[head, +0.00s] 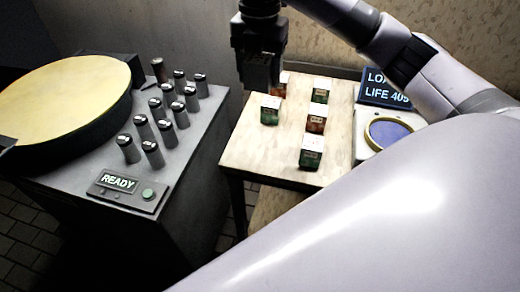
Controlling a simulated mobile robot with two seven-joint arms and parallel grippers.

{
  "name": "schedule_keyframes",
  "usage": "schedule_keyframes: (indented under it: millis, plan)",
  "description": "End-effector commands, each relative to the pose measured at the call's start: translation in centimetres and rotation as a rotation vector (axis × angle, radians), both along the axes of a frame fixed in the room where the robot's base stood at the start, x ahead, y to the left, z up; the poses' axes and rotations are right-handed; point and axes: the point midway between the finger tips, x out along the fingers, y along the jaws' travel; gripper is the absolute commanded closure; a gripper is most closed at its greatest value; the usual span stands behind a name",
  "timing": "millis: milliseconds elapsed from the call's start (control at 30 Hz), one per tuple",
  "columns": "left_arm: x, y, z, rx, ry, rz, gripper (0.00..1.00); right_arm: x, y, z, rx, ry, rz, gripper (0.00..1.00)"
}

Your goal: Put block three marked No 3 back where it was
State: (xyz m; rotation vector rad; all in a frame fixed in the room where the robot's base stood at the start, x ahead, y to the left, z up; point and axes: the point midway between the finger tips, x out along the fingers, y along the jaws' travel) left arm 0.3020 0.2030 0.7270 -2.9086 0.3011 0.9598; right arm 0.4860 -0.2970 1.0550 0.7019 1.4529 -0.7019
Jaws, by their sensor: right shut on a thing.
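My right gripper (262,88) is black and points down over the back left of the wooden table (243,150). It is shut on a block, mostly hidden by the fingers. A reddish block (281,87) shows at the gripper's right edge; I cannot tell whether it is the held one. Other small blocks with pale tops stand on the table: a green one (270,112) in front of the gripper, a green one (320,95) to the right, a reddish one (316,122) and a green one (311,155) nearer. Their marks are too small to read.
A grey console (195,150) with several upright cylinders, a READY panel (118,184) and a round yellow disc (65,95) stands at left. At right are a dark sign (385,90) and a blue round dish (390,132). The table's front left is bare.

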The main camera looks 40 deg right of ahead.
Motion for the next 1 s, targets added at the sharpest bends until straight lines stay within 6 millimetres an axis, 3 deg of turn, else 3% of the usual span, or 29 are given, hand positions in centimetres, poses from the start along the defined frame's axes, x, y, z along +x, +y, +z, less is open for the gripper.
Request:
schedule_keyframes:
  millis: [167, 600, 1000]
  plan:
    - [0.0, 0.0, -0.1, 0.0, 0.0, 0.0, 0.57, 0.0, -0.2, -1.6, 0.001, 0.003, 0.038, 0.89]
    - [0.0, 0.0, -0.4, 0.0, 0.0, 0.0, 0.57, -0.1, -0.1, -12.6, 0.001, 0.003, 0.036, 0.89]
    - [0.0, 0.0, -0.4, 0.0, 0.0, 0.0, 0.57, -0.1, -0.1, -17.5, 0.001, 0.002, 0.036, 0.89]
